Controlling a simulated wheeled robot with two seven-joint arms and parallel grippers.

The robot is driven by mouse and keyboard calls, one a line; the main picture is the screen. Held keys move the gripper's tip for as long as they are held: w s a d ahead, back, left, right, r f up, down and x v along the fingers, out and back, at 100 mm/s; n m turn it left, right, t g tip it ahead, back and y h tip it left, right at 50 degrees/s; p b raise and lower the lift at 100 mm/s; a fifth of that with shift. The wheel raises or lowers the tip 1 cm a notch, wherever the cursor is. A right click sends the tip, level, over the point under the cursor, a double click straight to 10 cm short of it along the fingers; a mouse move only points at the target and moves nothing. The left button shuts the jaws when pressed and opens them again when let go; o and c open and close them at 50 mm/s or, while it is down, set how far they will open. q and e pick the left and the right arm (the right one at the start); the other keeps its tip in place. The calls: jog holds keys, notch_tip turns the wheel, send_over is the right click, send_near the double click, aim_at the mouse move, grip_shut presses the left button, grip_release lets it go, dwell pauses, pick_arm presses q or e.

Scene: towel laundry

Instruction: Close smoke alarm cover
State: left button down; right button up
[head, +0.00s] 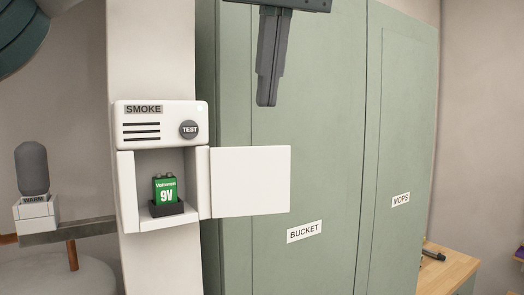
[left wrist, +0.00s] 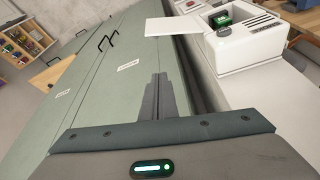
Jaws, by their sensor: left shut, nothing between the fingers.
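The white smoke alarm (head: 160,112) is mounted on a pale post, with a grey TEST button (head: 189,129) on its upper part. Its cover (head: 250,181) stands open, swung out to the right of the battery bay. A green 9V battery (head: 165,190) sits upright in a dark holder in the bay. My left gripper (head: 266,103) is shut and empty, pointing down above the cover and apart from it. In the left wrist view the gripper (left wrist: 159,80) shows with the open cover (left wrist: 172,27) and the alarm (left wrist: 243,45) beyond it. My right gripper is not in view.
Green cabinets labelled BUCKET (head: 304,231) and MOPS (head: 401,199) stand behind and right of the cover. A wooden surface (head: 447,270) is at the lower right. A grey-topped object (head: 32,170) on a white block stands at left.

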aim_at(271, 153)
pick_arm(q)
jog(key=shift+s+d, duration=0.1)
jog(key=shift+s, duration=0.05)
jog(key=shift+f, duration=0.1)
jog(key=shift+s+d+f+p, duration=0.15)
jog(key=shift+f+p, duration=0.6)
jog(key=shift+f, duration=1.55)
jog(key=shift+s+a+f+p, duration=0.2)
jog(key=shift+f+p, duration=0.5)
jog(key=shift+f, duration=1.6)
jog(key=shift+w+f, duration=0.1)
jog(key=shift+w, duration=0.1)
